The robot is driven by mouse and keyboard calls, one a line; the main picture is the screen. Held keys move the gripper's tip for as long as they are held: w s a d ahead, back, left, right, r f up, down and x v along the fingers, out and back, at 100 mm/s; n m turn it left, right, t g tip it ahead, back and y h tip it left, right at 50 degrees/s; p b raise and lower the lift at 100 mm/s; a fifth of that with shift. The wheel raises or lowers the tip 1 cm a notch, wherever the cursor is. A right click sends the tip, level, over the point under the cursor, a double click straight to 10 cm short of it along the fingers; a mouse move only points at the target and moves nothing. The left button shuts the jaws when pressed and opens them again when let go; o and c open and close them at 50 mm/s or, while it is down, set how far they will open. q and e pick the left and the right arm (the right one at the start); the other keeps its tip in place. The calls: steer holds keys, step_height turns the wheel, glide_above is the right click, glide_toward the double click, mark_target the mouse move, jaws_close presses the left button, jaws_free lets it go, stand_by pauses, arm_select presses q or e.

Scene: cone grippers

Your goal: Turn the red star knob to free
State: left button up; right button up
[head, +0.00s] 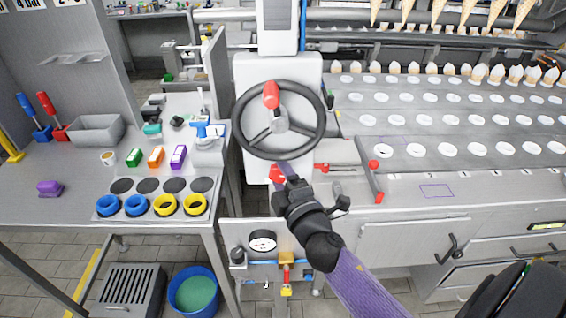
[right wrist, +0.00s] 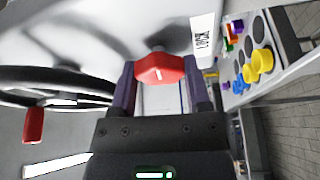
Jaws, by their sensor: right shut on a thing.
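The red star knob (head: 277,174) sits on the white machine column just below the black handwheel (head: 243,124). My right gripper (head: 286,176) reaches up to it from below. In the right wrist view the red knob (right wrist: 160,69) is between the two purple fingers of my right gripper (right wrist: 160,85), which are shut on it. A white line shows on the knob's face. No "free" label can be read. My left gripper is not in view.
The handwheel with its red handle (head: 271,95) is close above the knob. A red-tipped lever (head: 375,180) is to the right. A gauge panel (head: 236,238) is below. A table (head: 75,178) with coloured rings and blocks stands at the left.

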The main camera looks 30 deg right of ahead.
steer(key=shift+r+n+g+p, duration=0.15)
steer(key=shift+n+g+p, duration=0.25)
steer(key=shift+n+p, duration=0.65)
steer(key=o, duration=1.3)
